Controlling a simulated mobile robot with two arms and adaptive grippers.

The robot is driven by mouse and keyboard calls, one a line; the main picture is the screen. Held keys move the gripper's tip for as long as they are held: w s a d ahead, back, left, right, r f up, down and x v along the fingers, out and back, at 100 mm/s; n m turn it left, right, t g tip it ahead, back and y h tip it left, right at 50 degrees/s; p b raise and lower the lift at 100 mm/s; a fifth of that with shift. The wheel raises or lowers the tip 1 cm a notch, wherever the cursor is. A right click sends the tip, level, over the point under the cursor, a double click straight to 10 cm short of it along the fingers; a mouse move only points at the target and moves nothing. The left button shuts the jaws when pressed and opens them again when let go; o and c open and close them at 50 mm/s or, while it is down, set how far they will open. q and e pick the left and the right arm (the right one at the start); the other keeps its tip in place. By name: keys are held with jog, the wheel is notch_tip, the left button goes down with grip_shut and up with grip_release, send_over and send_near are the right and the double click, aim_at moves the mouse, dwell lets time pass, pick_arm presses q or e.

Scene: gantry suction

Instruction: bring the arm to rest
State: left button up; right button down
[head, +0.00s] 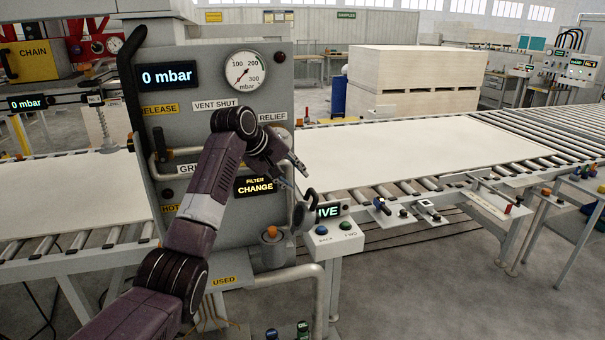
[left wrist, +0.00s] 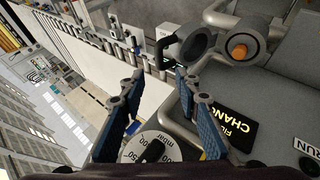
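My left arm reaches up from the bottom of the head view across the front of a grey control panel (head: 210,75). My left gripper (head: 304,185) is in front of the panel's right edge, beside the lit FILTER CHANGE sign (head: 255,187). In the left wrist view the gripper (left wrist: 159,75) has its two blue fingers spread apart with nothing between them. A dark round cap (left wrist: 198,42) and an orange knob (left wrist: 238,49) lie beyond the fingertips there. I cannot tell whether the gripper touches anything. My right gripper is in neither view.
A large white sheet (head: 420,145) lies on the roller conveyor (head: 555,145) behind the panel. A small button box (head: 338,233) stands close right of the gripper. A grey pipe (head: 318,285) runs below. Open floor (head: 430,290) shows at the lower right.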

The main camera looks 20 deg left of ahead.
pick_arm(q)
jog(key=s+d+f+m+g+y, duration=0.1)
jog(key=s+d+f+m, duration=0.2)
jog(key=s+f, duration=0.9)
jog(key=s+d+f+m+g+y, duration=0.1)
jog(key=s+d+f+m+g, duration=0.15)
jog(key=s+f, duration=0.95)
jog(key=s+d+f+m, duration=0.1)
jog(key=s+f+m, duration=0.3)
jog(key=s, duration=0.9)
jog(key=s+d+f+m, duration=0.1)
jog(key=s+f, duration=0.4)
jog(key=s, duration=0.9)
notch_tip(320, 180, down, 33)
jog(key=s+g+b, duration=0.2)
jog(key=s+b, duration=0.1)
jog(key=b, duration=0.2)
jog(key=s+a+f+g+y+b, duration=0.1)
jog(key=s+a+f+b, duration=0.1)
jog(key=s+f, duration=1.4)
jog(key=shift+a+f+m, duration=0.3)
jog(key=shift+f+m, duration=0.05)
jog(key=shift+f, duration=0.15)
